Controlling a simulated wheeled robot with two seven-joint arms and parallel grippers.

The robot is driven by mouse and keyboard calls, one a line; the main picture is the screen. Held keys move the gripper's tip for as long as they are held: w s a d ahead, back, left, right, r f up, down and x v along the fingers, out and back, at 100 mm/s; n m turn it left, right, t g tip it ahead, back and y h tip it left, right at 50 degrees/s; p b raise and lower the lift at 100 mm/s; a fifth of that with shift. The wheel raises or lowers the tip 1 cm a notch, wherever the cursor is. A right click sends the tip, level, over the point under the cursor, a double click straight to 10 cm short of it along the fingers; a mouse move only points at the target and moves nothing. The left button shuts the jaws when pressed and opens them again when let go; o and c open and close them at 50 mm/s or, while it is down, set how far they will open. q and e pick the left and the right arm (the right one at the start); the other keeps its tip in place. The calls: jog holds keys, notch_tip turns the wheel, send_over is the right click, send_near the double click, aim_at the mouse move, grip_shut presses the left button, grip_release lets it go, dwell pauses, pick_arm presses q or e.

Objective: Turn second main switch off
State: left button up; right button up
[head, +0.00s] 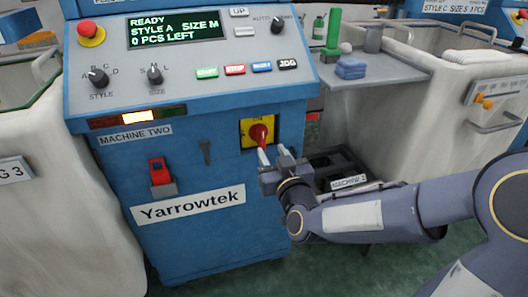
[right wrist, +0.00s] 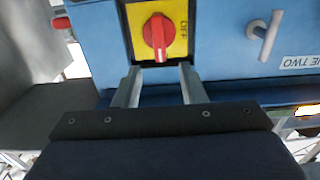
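The main switch is a red rotary knob (head: 259,134) on a yellow plate (head: 246,130) on the blue front of the machine labelled MACHINE TWO. The plate reads ON at its top in the head view. In the right wrist view the knob (right wrist: 158,38) stands lengthwise up the picture, with OFF printed at its right. My right gripper (head: 272,153) is just below and in front of the switch. In the right wrist view its two fingers (right wrist: 158,78) are apart, with the knob beyond and between their tips, nothing held. My left gripper is out of view.
A red rocker switch (head: 159,172) and a key-like fitting (head: 206,152) sit left of the main switch. Above is the control panel with a red stop button (head: 91,32). A grey shelf (head: 385,72) juts out at right.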

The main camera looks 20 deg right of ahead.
aim_at(263, 136)
jog(key=w+b, duration=0.1)
jog(key=w, duration=0.6)
jog(key=shift+w+a, duration=0.15)
jog(key=shift+w, duration=0.05)
jog(key=shift+r, duration=0.1)
grip_shut()
